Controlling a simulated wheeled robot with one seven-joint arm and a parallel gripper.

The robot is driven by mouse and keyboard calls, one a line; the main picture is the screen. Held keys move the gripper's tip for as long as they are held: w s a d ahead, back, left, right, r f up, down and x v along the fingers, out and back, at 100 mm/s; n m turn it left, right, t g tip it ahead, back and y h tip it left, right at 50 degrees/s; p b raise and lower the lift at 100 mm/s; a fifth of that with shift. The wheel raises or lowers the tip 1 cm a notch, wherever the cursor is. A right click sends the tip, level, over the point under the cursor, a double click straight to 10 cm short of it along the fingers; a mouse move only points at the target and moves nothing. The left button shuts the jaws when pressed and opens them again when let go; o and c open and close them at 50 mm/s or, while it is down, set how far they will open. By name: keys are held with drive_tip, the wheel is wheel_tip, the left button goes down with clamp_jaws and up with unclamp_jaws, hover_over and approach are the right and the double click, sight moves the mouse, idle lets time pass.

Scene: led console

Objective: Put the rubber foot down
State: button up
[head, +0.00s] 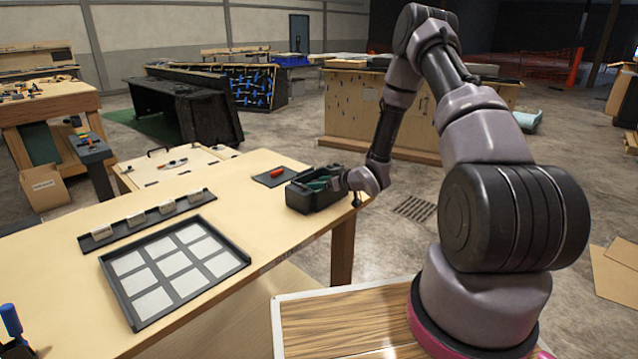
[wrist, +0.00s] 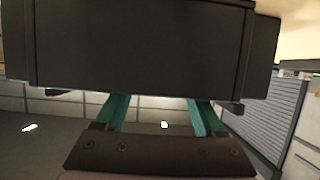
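My gripper (head: 322,183) has its teal fingers at a black open-topped box (head: 312,201) on the right end of the wooden table. In the wrist view, the two teal fingers (wrist: 158,112) stand apart at their bases. A large dark block fills the top of that view and hides the fingertips. I cannot tell whether anything is between them. I cannot make out a rubber foot in either view.
A dark tray with several pale square panels (head: 172,266) lies on the table, behind it a dark strip with several small pale blocks (head: 137,217). A small dark mat with an orange item (head: 275,174) lies beside the box. Bare tabletop lies between.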

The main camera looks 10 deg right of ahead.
drive_tip(key=shift+r, duration=0.15)
drive_tip(key=v, duration=1.2)
drive_tip(key=w+d+r+m+h, duration=0.2)
drive_tip(key=d+r+h, duration=0.3)
drive_tip(key=r, duration=0.6)
drive_tip(key=s+d+r+m+g+h, duration=0.3)
drive_tip(key=s+r, duration=0.4)
drive_tip(key=r, duration=0.6)
drive_tip(key=s+a+r+m, duration=0.2)
drive_tip(key=s+r, duration=0.1)
drive_tip(key=s, duration=0.5)
drive_tip(key=s+a+r+m+y, duration=0.1)
drive_tip(key=s+a+r+m, duration=0.1)
drive_tip(key=s, duration=0.6)
drive_tip(key=s+a+r+m+g+y, duration=0.1)
drive_tip(key=s+a+r+m, duration=0.1)
drive_tip(key=s+a+r, duration=0.2)
drive_tip(key=s+r, duration=0.2)
drive_tip(key=s, duration=0.2)
drive_tip(key=shift+s+r, duration=0.25)
